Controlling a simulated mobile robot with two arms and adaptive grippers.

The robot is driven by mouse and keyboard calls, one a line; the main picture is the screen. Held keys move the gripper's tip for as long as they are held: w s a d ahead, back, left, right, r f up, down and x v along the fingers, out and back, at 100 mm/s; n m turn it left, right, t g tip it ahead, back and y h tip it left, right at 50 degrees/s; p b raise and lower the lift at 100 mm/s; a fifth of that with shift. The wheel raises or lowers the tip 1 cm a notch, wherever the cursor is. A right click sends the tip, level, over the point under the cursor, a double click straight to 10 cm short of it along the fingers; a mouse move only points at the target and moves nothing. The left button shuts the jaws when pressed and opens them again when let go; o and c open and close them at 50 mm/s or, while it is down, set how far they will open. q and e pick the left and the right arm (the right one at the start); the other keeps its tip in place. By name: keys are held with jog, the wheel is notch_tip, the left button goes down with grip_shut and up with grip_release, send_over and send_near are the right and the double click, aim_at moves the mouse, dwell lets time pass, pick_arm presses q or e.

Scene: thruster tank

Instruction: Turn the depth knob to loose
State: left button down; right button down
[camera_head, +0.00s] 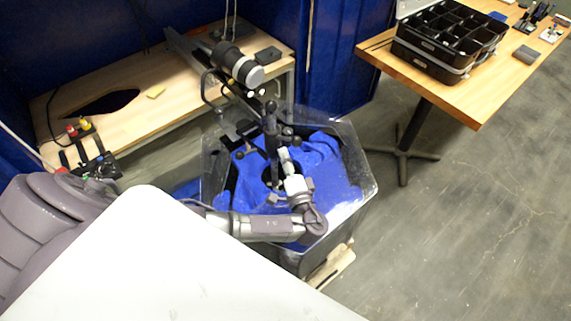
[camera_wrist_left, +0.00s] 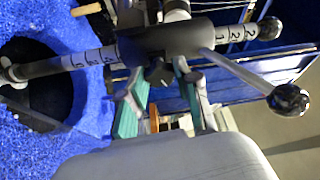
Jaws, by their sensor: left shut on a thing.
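The depth knob (camera_wrist_left: 157,73) is a small black knob on the side of a dark cylindrical clamp body (camera_wrist_left: 175,42) in the left wrist view. A pale rod with numbers (camera_wrist_left: 85,60) passes through that body. My left gripper (camera_wrist_left: 160,85) has its two green-padded fingers on either side of the knob and is shut on it. In the head view my left gripper (camera_head: 285,158) reaches up to the dark upright fixture (camera_head: 270,125) over the tank, and the knob is too small to make out there. My right gripper is not in view.
The clear-walled tank (camera_head: 352,190) holds blue material with a dark round opening. Handles with black balls (camera_wrist_left: 289,99) stick out near the gripper. A wooden bench (camera_head: 140,125) stands behind on the left. A wooden table (camera_head: 460,95) with black trays (camera_head: 440,45) stands at right. Floor at right is clear.

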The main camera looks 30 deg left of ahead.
pick_arm(q)
jog(key=shift+f+n+t+y+b, duration=0.15)
jog(key=shift+n+t+y+b, duration=0.15)
jog(key=shift+n+b, duration=0.6)
jog(key=c, duration=0.8)
grip_release()
jog(key=v, duration=0.7)
jog(key=shift+s+d, duration=0.1)
jog(key=shift+d, duration=0.2)
